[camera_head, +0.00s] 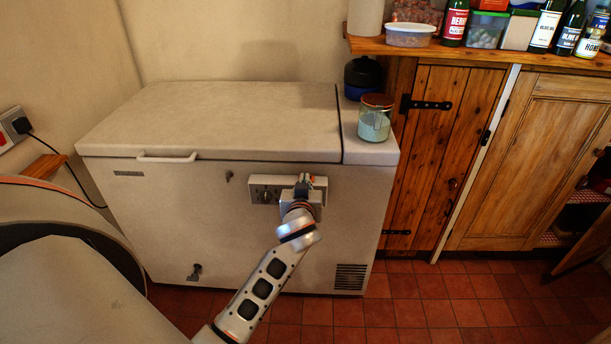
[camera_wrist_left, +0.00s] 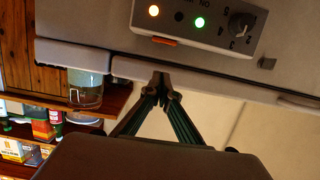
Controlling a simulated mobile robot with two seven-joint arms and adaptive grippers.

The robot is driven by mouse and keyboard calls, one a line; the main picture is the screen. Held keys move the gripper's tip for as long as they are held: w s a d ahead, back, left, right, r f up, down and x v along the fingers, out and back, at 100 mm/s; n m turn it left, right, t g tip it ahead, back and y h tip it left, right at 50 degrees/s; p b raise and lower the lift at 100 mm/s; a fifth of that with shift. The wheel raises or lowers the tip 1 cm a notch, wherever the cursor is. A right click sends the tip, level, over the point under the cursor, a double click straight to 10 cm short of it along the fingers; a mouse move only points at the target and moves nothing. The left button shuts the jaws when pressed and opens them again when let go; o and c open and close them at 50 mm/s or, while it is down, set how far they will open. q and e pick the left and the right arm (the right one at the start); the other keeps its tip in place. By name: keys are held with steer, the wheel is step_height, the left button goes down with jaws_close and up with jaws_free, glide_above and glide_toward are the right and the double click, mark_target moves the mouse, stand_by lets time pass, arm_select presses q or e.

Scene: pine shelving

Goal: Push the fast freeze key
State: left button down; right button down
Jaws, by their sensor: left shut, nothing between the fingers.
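The chest freezer (camera_head: 220,240) stands against the wall with its lid shut. A pale control panel (camera_head: 261,189) is on its front, partly hidden behind my gripper in the head view. In the left wrist view, which looks upside down, the panel (camera_wrist_left: 181,22) shows an orange light, a dark spot, a green light and a dark knob (camera_wrist_left: 241,23). A small orange key (camera_wrist_left: 163,40) sits on the panel's edge; I cannot read its label. My left gripper (camera_head: 304,181) is shut and empty in front of the panel's right part. Its fingertips (camera_wrist_left: 161,80) appear apart from the orange key.
A lidded jar (camera_head: 375,122) and a dark blue-banded container (camera_head: 362,78) stand on the freezer's right end. A wooden shelf (camera_head: 480,50) with bottles and tubs is at the upper right, above wooden doors (camera_head: 440,150). Tiled floor (camera_head: 420,310) is clear at lower right.

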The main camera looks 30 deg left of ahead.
arm_select(q)
steer(key=shift+v, duration=1.4)
steer(key=shift+r, duration=0.1)
steer(key=s+d+f+m+g+h, duration=0.1)
steer(key=s+d+f+m+h, duration=0.4)
steer(key=s+d+f, duration=0.4)
steer(key=s+d+f+m+g+h, duration=0.1)
steer(key=s+d+f+m+h, duration=0.4)
steer(key=s+d+f, duration=0.5)
steer(key=s+f, duration=0.5)
steer(key=s, duration=0.2)
steer(key=shift+f+m, duration=0.2)
steer(key=shift+m, duration=0.1)
